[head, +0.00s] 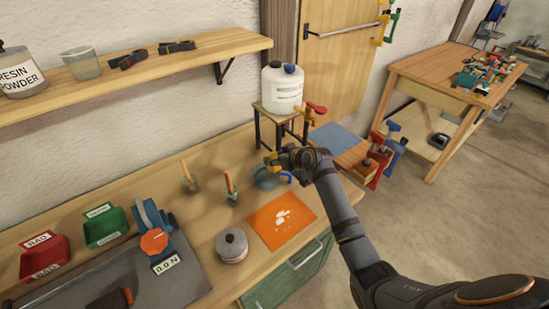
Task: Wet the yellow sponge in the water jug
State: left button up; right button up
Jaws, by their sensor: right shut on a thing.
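My right gripper (279,158) reaches over the bench from the lower right, shut on the yellow sponge (269,160). Only a small yellow part of the sponge shows beside the dark fingers. The water jug (264,180) is a blue-teal vessel with a blue handle on its right. It stands on the bench just below the gripper. The sponge is at or just above the jug's rim; I cannot tell whether it touches the water. My left gripper is not in view.
A white tank (283,88) with a tap stands on a stool behind the jug. An orange mat (282,221) lies in front, with a grey lidded pot (232,245) to its left. Two small pots with upright tools stand left of the jug. Red and green bins (104,227) are further left.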

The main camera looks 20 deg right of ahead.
aim_at(275, 169)
jog(key=shift+s+f, duration=0.1)
jog(key=shift+f, duration=0.65)
notch_tip(275, 169, down, 3)
jog(key=shift+s+r+b, duration=0.1)
jog(key=shift+r+b, duration=0.1)
jog(key=shift+b, duration=0.75)
jog(key=shift+c, duration=0.3)
jog(key=shift+a+f, duration=0.1)
jog(key=shift+f, duration=0.1)
jog(key=shift+c, duration=1.2)
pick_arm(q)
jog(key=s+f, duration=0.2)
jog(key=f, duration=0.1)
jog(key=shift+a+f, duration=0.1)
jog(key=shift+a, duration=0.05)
pick_arm(e)
jog(key=shift+s+f, duration=0.2)
jog(key=shift+f, duration=0.05)
grip_shut()
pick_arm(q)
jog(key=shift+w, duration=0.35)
pick_arm(e)
jog(key=r+p, duration=0.6)
jog(key=r, duration=0.1)
jog(key=shift+w, duration=0.25)
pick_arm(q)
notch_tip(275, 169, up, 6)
pick_arm(e)
jog(key=shift+f, duration=0.15)
